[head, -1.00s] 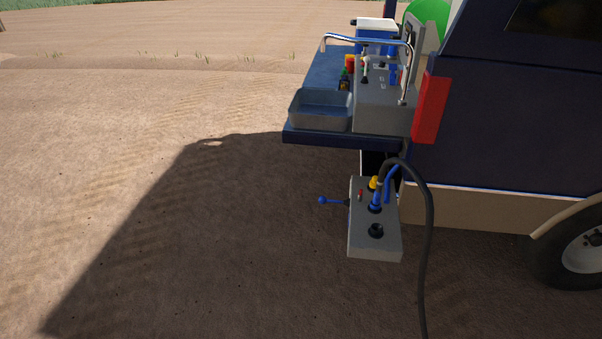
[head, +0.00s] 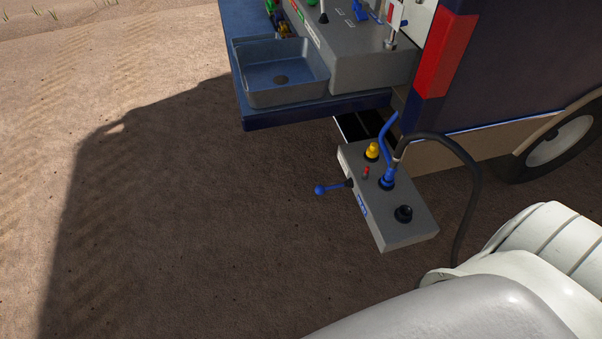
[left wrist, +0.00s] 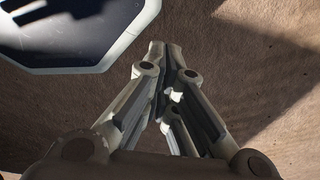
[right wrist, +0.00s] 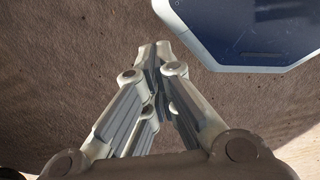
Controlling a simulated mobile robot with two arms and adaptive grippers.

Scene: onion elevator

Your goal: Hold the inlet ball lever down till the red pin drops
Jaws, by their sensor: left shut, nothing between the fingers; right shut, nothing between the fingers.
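The inlet ball lever (head: 333,188) is a short rod with a blue ball at its end, sticking out to the left from the grey inlet box (head: 405,232). The small red pin (head: 366,172) stands up on top of the box, between the lever and the blue coupling. In the left wrist view my left gripper (left wrist: 168,50) is shut and empty above bare ground. In the right wrist view my right gripper (right wrist: 153,50) is shut and empty, also above ground. Neither gripper shows in the head view, and neither wrist view shows the lever.
On the box are a yellow cap (head: 372,151), a blue coupling (head: 387,180) with a dark hose (head: 474,185), and a black socket (head: 403,213). A sink (head: 285,95) overhangs behind. The vehicle wheel (head: 560,140) is at right. Ground left of the lever is clear.

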